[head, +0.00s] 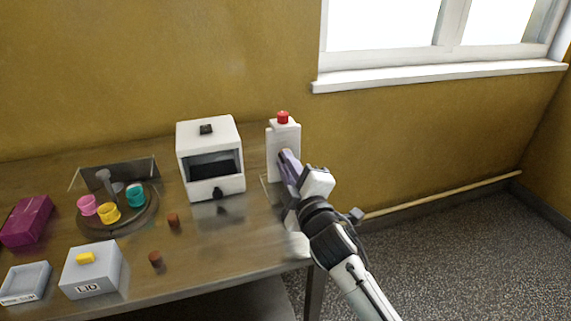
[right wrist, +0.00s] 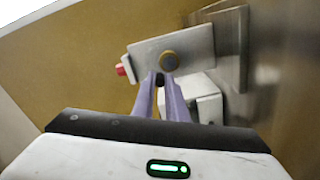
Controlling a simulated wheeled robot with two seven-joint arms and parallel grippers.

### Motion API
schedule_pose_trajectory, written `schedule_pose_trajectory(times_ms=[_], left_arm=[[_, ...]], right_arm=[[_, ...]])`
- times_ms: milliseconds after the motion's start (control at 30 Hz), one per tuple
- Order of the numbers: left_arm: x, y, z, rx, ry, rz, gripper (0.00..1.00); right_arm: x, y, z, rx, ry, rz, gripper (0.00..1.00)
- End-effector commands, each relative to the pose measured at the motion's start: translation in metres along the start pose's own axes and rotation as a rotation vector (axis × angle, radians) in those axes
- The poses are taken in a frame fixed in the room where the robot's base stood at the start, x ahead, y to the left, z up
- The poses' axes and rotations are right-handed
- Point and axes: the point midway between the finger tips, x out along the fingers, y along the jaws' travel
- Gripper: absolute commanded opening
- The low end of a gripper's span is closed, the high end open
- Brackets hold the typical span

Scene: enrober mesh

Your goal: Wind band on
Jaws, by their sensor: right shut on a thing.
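A white upright unit (head: 284,140) with a red button (head: 283,117) on top stands at the table's right end. In the right wrist view the unit's pale face (right wrist: 198,48) carries a round brown-gold hub with a grey centre (right wrist: 169,62). My right gripper (head: 284,157) is at the front of this unit. In the wrist view its purple fingers (right wrist: 160,80) are shut on a small dark piece, perhaps a handle, just below the hub. The fingers hide most of this piece. I cannot make out a band. My left gripper is not in view.
A white windowed machine (head: 210,160) with black knobs stands left of the unit. Further left are a round tray (head: 120,222) with coloured cups, a grey LID box (head: 92,270), a shallow grey tray (head: 24,284) and a magenta box (head: 26,221). Small brown pieces (head: 173,220) lie in front.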

Motion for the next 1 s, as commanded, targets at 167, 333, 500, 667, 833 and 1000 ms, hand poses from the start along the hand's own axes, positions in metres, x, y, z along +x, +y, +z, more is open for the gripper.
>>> schedule_pose_trajectory(times_ms=[167,333,500,667,833,1000], left_arm=[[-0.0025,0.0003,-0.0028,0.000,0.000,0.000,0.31],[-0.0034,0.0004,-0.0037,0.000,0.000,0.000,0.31],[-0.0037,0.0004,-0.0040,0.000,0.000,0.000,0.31],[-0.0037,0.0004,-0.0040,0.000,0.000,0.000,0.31],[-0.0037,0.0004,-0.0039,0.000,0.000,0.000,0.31],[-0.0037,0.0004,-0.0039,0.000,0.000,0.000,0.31]], right_arm=[[-0.0002,0.0018,0.0008,0.091,0.000,-0.001,0.00],[-0.0002,0.0026,0.0021,0.139,-0.001,-0.001,0.00],[-0.0002,0.0028,0.0025,0.160,-0.001,-0.001,0.00],[-0.0002,0.0027,0.0026,0.163,-0.001,-0.001,0.00],[-0.0002,0.0027,0.0026,0.162,-0.001,-0.001,0.00],[-0.0001,0.0029,0.0025,0.161,-0.001,-0.001,0.31]])
